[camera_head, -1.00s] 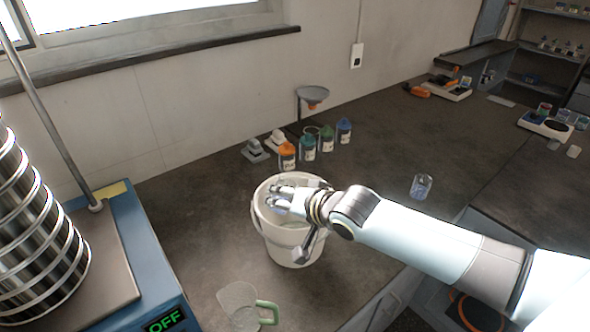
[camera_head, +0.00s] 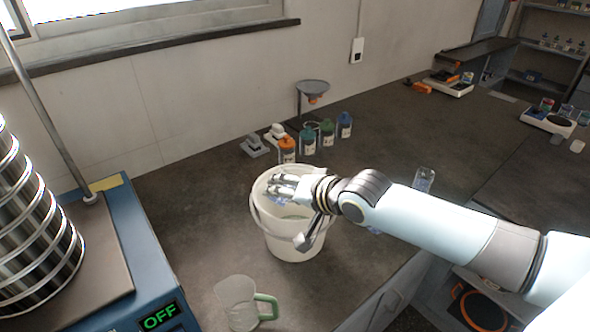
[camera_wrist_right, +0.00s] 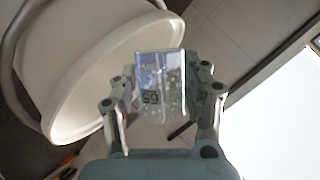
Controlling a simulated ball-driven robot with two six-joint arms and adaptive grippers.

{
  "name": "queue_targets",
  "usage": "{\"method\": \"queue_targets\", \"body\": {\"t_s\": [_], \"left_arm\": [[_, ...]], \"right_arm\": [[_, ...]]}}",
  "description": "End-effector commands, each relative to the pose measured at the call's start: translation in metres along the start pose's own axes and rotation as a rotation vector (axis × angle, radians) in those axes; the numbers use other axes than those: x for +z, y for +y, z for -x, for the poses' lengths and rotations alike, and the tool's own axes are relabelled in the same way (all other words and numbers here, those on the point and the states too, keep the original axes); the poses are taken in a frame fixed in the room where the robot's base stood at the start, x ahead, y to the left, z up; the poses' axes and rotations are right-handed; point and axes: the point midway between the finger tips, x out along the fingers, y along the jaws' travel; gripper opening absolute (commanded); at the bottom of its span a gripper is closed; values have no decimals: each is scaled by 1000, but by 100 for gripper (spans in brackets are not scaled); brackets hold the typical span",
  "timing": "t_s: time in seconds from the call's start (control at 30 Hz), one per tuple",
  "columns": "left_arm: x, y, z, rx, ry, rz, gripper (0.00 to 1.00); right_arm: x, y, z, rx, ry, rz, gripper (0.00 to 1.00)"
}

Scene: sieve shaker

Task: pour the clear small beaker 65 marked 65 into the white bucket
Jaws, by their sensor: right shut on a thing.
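The white bucket (camera_head: 291,247) stands on the dark bench in the middle of the head view. My right gripper (camera_head: 277,194) is over the bucket's mouth. In the right wrist view my right gripper (camera_wrist_right: 165,98) is shut on the clear small beaker 65 (camera_wrist_right: 162,75), whose mark 65 shows. The bucket's pale rim and wall (camera_wrist_right: 75,125) lie beside and behind the beaker there. In the head view the beaker is mostly hidden by the fingers. I cannot tell how much it holds. My left gripper is not in view.
A clear jug with a green handle (camera_head: 238,303) stands in front of the bucket. A blue sieve shaker (camera_head: 140,262) reading OFF is at left. Another clear beaker (camera_head: 424,178) is partly behind my right arm.

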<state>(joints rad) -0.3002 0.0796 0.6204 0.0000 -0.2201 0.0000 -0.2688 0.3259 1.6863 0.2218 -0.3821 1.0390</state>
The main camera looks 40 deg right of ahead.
Motion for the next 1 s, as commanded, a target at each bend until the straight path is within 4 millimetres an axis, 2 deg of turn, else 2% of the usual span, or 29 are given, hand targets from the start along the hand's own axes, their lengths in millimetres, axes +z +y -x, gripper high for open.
{"method": "queue_targets", "body": {"t_s": [1.0], "left_arm": [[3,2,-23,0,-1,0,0]], "right_arm": [[-3,-4,3,-49,-53,-116,12]]}}
